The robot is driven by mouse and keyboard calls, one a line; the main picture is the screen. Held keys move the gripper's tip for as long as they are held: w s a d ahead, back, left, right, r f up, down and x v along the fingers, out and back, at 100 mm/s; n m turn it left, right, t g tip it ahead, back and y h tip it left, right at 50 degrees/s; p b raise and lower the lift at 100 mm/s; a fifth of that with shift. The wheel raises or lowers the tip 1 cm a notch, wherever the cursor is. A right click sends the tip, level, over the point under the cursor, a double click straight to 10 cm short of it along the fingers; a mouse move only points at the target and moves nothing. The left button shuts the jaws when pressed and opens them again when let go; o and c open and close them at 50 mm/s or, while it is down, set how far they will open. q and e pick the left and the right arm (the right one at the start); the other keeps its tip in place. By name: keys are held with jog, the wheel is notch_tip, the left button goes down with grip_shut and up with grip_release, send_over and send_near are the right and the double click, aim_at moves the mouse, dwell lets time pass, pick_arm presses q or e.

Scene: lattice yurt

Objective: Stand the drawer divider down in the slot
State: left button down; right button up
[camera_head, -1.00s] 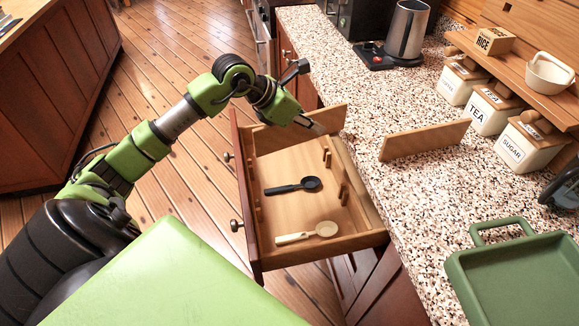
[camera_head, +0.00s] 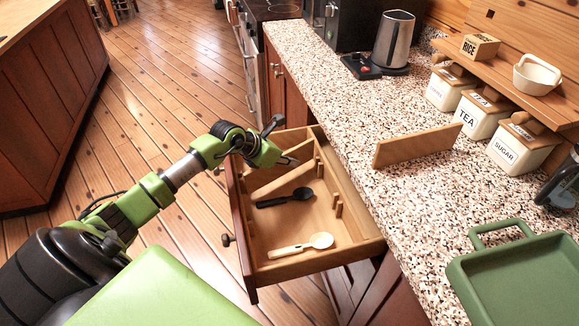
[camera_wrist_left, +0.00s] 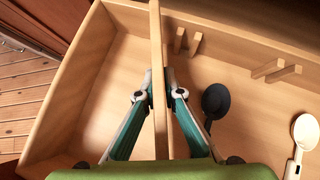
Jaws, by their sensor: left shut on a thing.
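My left gripper (camera_head: 287,160) is shut on a wooden drawer divider (camera_head: 283,180), a thin pale board. In the left wrist view the divider (camera_wrist_left: 157,70) runs upright between the two fingers (camera_wrist_left: 157,92). It is held on edge inside the far part of the open drawer (camera_head: 325,262), across its width. Paired pegs forming slots stand along the drawer wall (camera_head: 338,208); in the left wrist view the nearest pair (camera_wrist_left: 187,41) appears just right of the divider. I cannot tell whether its lower edge is between pegs or touches the floor. My right gripper is out of view.
A black spoon (camera_head: 286,198) and a pale spoon (camera_head: 302,245) lie in the drawer. Another wooden board (camera_head: 418,147) stands on the speckled counter (camera_head: 400,200). A green tray (camera_head: 520,285), canisters (camera_head: 481,115) and a kettle (camera_head: 393,42) are also there.

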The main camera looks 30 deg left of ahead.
aim_at(290, 170)
pick_arm(q)
notch_tip(290, 170, down, 2)
jog(key=shift+f, duration=0.35)
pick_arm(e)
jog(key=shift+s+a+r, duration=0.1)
pick_arm(q)
jog(key=shift+f, duration=0.15)
jog(key=c, duration=2.2)
grip_release()
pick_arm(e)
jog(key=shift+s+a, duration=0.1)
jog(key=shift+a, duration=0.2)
pick_arm(q)
jog(key=shift+o, duration=0.2)
jog(key=shift+r, duration=0.2)
jog(key=v, duration=1)
jog(key=shift+s+a+r, duration=0.15)
jog(key=shift+s, duration=0.15)
jog(key=shift+s+a+r, duration=0.1)
jog(key=shift+s+r, duration=0.3)
jog(key=shift+r, duration=0.2)
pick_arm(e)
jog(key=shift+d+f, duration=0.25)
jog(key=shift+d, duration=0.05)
